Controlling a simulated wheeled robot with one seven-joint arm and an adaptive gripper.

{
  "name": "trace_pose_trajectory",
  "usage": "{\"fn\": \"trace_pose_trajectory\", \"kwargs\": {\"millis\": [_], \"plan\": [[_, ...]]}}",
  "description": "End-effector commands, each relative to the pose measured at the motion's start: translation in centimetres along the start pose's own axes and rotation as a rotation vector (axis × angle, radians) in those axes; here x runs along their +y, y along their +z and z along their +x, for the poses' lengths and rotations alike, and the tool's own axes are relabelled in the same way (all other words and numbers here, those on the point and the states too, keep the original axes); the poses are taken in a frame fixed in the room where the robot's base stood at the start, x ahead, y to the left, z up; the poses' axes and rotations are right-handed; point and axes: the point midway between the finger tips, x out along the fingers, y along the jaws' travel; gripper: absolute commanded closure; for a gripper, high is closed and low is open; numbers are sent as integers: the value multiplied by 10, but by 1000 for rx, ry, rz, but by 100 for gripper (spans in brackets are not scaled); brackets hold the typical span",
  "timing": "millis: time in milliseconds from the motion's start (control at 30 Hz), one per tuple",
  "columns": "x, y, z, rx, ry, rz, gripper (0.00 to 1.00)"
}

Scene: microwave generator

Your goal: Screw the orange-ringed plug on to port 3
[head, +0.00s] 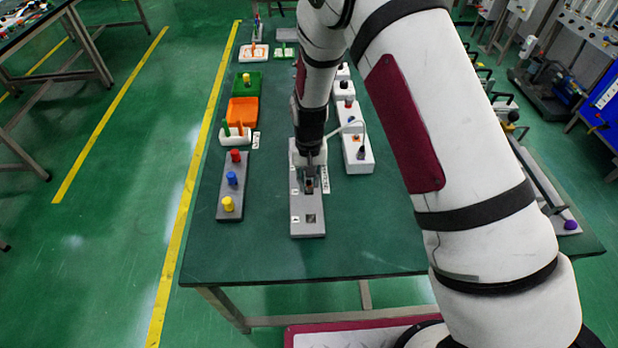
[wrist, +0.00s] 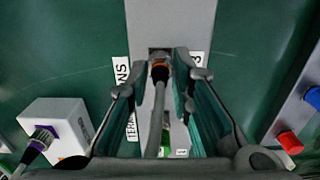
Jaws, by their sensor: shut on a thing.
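The orange-ringed plug (wrist: 160,72) is between my gripper's fingertips in the wrist view, with its grey cable running back between the fingers. My gripper (wrist: 162,64) is shut on it. The plug's far end is at a dark square port on the light grey panel (wrist: 172,22); I cannot tell how far in it sits. A label beside the port, partly covered by the right finger, reads 3. In the head view my gripper (head: 310,182) is over the middle of the grey panel (head: 308,230). The plug is hard to make out there.
A grey board (head: 233,190) with red, blue and yellow pegs stands left of the panel. White blocks with plugs (head: 357,150) stand to its right. A purple-ringed plug (wrist: 45,137) shows in the wrist view. The table front (head: 400,250) is clear.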

Motion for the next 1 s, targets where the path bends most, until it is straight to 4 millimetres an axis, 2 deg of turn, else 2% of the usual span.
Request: {"fn": "trace_pose_trajectory", "kwargs": {"millis": [200, 233, 300, 333, 633, 733, 867, 1000], "plan": [[0, 0, 5, -1, 0, 0, 100], [0, 0, 4, -1, 0, 0, 75], [0, 0, 4, -1, 0, 0, 59], [0, 0, 4, -1, 0, 0, 56], [0, 0, 3, -1, 0, 0, 56], [0, 0, -3, 1, 0, 0, 56], [0, -1, -21, 3, -1, 0, 56], [0, -1, -50, 4, -1, 0, 56]]}}
